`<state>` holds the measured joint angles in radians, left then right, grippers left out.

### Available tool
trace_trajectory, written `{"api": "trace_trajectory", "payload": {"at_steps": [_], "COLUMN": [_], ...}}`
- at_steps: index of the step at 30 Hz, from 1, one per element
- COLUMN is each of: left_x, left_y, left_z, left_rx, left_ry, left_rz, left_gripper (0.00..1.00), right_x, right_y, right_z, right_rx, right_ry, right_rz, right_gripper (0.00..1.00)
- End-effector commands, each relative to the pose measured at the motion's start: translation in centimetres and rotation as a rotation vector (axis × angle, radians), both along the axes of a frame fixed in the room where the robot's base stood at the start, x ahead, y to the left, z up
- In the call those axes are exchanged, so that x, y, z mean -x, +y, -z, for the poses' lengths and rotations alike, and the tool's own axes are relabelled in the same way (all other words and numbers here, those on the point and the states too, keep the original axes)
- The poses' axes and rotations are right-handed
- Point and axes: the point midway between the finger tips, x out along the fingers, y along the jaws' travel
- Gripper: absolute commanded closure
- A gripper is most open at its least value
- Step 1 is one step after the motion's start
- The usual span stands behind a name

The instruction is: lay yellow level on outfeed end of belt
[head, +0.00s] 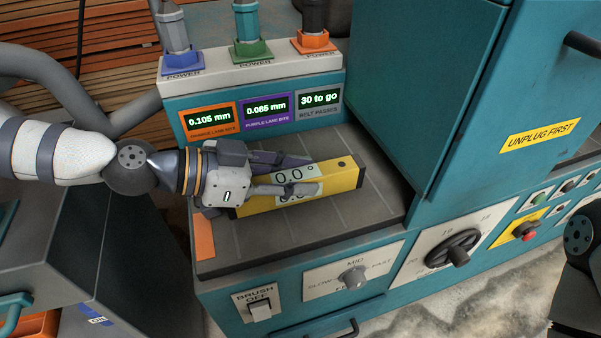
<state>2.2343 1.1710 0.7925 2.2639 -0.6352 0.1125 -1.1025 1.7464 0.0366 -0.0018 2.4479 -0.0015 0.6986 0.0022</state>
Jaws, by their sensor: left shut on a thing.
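The yellow level (345,177) is a long yellow bar with displays reading 0.0°. It lies lengthwise over the dark grey belt (375,205), just left of the teal machine housing. My left gripper (308,174) comes in from the left and is shut on the level, with a finger on each side of its middle. The gripper covers part of the level's left end. I cannot tell whether the level's underside touches the belt or is slightly above it. My right gripper is not in view; only a dark part of my right arm shows at the lower right.
A display panel (260,132) with three readouts and power plugs stands behind the belt. The tall teal housing (425,90) bounds the belt on the right. Knobs and a brush switch (260,309) are on the front face. Stacked boards (110,50) lie behind.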

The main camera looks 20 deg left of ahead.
Motion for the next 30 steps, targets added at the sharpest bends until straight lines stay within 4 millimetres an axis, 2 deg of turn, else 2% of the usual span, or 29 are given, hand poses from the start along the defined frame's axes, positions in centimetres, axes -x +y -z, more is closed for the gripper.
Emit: {"api": "trace_trajectory", "payload": {"at_steps": [5, 6, 8, 16, 19, 23, 30], "left_x": [-0.1, -0.1, -0.1, -0.1, -0.1, 1.1, 4.1], "left_y": [0.0, 0.0, 0.0, 0.0, 0.1, 2.0, 6.5], "left_z": [0.3, 0.2, 0.2, 0.1, -0.6, -1.7, -4.6], "left_rx": [0.001, 0.0, 0.001, 0.0, 0.001, 0.002, 0.003], "left_ry": [-0.001, -0.002, -0.003, -0.003, -0.008, -0.012, -0.024], "left_rz": [-0.001, -0.001, -0.001, -0.001, -0.003, -0.006, -0.009], "left_gripper": [1.0, 0.63, 0.52, 0.52, 0.52, 0.52, 0.52], "right_x": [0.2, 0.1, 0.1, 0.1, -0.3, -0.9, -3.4], "right_y": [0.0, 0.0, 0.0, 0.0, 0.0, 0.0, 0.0], "right_z": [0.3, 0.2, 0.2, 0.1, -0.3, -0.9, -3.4], "right_rx": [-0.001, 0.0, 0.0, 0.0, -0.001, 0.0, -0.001], "right_ry": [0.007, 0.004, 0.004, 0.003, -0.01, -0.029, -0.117], "right_rz": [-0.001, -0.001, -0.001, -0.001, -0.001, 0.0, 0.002], "right_gripper": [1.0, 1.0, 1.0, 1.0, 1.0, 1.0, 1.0]}}
